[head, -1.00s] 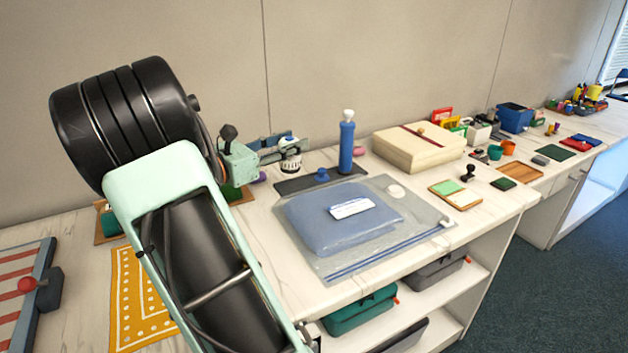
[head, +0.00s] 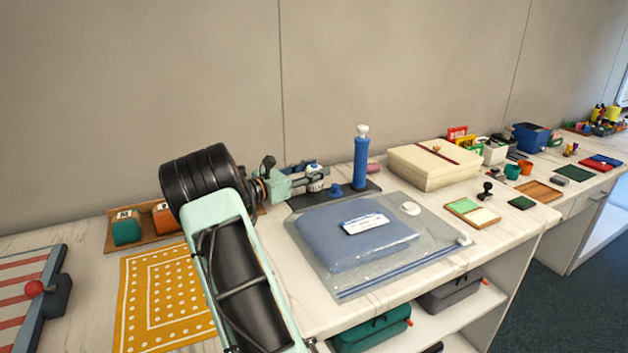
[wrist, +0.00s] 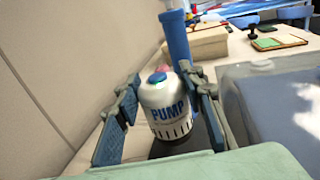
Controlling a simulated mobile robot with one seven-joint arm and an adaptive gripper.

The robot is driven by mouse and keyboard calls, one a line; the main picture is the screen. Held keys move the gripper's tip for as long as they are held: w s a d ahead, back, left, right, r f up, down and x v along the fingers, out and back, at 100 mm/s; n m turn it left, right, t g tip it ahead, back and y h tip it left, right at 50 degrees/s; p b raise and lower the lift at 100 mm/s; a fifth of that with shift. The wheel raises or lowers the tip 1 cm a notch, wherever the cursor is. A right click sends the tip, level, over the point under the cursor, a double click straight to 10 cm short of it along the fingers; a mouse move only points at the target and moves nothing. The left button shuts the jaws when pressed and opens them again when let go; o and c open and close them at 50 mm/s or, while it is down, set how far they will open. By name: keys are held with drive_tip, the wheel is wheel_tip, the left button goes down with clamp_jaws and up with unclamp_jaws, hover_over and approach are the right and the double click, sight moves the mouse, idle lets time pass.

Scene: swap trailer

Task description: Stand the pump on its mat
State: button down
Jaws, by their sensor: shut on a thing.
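My gripper (head: 312,180) is shut on the pump (head: 316,186), a white cylinder with dark slots at its base. In the wrist view the pump (wrist: 164,108) looks upright between the two fingers, with its blue top and PUMP label showing. A dark flat mat (head: 366,191) lies along the back of the counter. The pump is over or just behind the mat's left part; whether its base touches is hard to tell. A tall blue cylinder with a white top (head: 361,160) stands on the mat to the right of the pump.
A clear bag with blue cloth (head: 345,240) lies in front. A cream box (head: 435,170) stands to the right. A yellow dotted cloth (head: 165,300) lies at left front, with the wall close behind.

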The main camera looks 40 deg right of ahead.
wheel_tip(320, 180, down, 3)
drive_tip(key=shift+r, duration=0.2)
drive_tip(key=c, duration=1.3)
unclamp_jaws()
drive_tip(key=shift+a+f, duration=0.1)
drive_tip(key=shift+o, duration=0.2)
drive_tip(key=shift+a, duration=0.1)
drive_tip(key=a, duration=0.8)
drive_tip(key=a+p, duration=0.1)
drive_tip(key=a, duration=0.2)
drive_tip(key=shift+w+a, duration=0.4)
